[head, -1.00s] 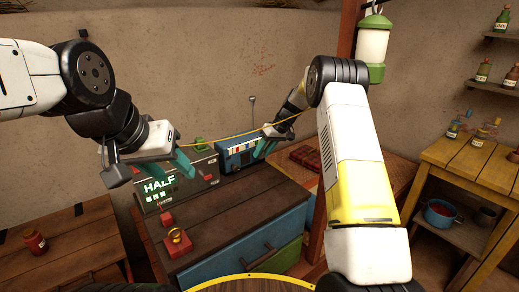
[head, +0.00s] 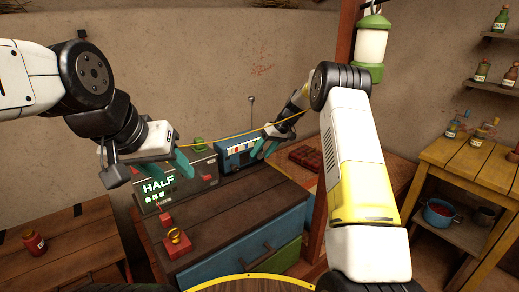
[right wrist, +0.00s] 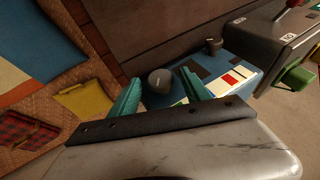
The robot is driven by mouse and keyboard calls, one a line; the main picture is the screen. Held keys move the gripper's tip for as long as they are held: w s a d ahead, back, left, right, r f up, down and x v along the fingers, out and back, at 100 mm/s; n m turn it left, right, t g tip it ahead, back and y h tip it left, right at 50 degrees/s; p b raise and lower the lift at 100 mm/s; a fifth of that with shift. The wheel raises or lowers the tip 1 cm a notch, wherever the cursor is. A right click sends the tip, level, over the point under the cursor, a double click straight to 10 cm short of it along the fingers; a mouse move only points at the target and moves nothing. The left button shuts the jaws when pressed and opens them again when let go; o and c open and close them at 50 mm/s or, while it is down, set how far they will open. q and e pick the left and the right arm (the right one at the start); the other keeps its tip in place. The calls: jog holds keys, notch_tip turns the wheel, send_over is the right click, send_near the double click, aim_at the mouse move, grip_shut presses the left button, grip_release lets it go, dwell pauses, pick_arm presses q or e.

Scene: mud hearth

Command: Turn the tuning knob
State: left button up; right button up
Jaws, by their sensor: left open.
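The blue radio (head: 236,153) stands at the back of the workbench, and it also shows in the right wrist view (right wrist: 220,65). A round dark grey knob (right wrist: 160,80) on it appears between the teal fingertips of my right gripper (right wrist: 160,78), with a small gap on each side. The fingers are apart, and I cannot tell whether they touch the knob. In the head view my right gripper (head: 262,149) is at the radio's right side and hides the knob. My left gripper (head: 171,163) is open and empty above a grey box with a lit HALF display (head: 160,186).
The grey box (right wrist: 284,40) with a green part stands beside the radio. A yellow cord passes between my arms. A post with a green lantern (head: 371,45) stands right.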

jog(key=shift+r, duration=0.15)
jog(key=shift+r, duration=0.4)
notch_tip(320, 180, up, 3)
jog(key=shift+f, duration=0.15)
jog(key=s+a+r, duration=0.1)
jog(key=s, duration=1.5)
jog(key=shift+a, duration=0.2)
jog(key=shift+r, duration=0.1)
